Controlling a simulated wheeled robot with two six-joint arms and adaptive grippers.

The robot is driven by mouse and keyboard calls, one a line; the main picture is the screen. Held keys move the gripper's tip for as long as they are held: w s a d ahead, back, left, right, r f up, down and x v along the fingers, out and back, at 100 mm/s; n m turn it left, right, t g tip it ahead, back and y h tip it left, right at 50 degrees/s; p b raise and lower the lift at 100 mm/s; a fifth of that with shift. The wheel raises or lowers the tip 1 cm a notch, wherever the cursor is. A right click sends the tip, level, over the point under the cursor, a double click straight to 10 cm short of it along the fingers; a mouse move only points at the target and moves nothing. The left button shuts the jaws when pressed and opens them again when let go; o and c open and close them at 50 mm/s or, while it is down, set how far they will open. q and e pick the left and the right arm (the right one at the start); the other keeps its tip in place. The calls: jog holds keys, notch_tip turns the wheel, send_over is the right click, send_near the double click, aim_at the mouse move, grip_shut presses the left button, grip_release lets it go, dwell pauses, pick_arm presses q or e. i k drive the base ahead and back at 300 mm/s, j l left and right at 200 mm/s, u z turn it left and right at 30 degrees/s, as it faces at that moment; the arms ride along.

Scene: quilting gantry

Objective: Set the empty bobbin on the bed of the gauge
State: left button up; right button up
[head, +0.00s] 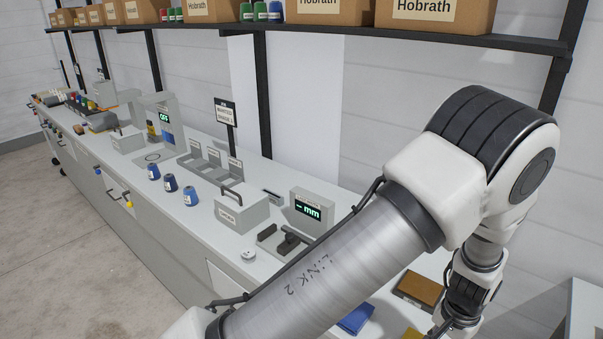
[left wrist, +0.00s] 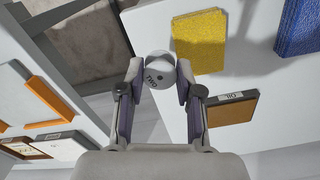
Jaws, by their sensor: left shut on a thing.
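In the left wrist view my left gripper (left wrist: 159,72) is shut on a pale round bobbin (left wrist: 157,76) marked "TWO". Its flat face points toward the camera; whether thread is wound on it is hidden. In the head view my left arm crosses the right half, and its gripper is mostly cut off at the bottom. The gauge (head: 307,208) with a lit "-- mm" display stands on the counter, left of my arm. Its dark bed (head: 284,239) is partly hidden by the arm and looks bare where visible. Another small pale round piece (head: 248,255) lies at the counter's front edge.
A yellow cloth (left wrist: 199,42), a blue cloth (left wrist: 299,27) and a brown "OIL" pad (left wrist: 228,107) lie near the gripper. A grey lidded box (head: 240,210) and several blue cones (head: 171,183) stand left of the gauge. A shelf (head: 400,40) runs above the counter.

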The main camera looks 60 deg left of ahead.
aim_at(277, 241)
jog(key=k+j, duration=0.1)
jog(key=j, duration=0.3)
jog(key=j+z, duration=0.15)
jog(key=j, duration=0.25)
jog(key=k+j, duration=0.15)
jog(key=j, duration=0.25)
jog(key=k+j+z, duration=0.15)
jog(key=j, duration=0.25)
jog(key=k+j, duration=0.1)
jog(key=j, duration=0.3)
jog(key=k+j+z, duration=0.1)
jog(key=j, duration=0.25)
jog(key=k+j+z, duration=0.1)
jog(key=j, duration=0.3)
jog(key=k, duration=0.05)
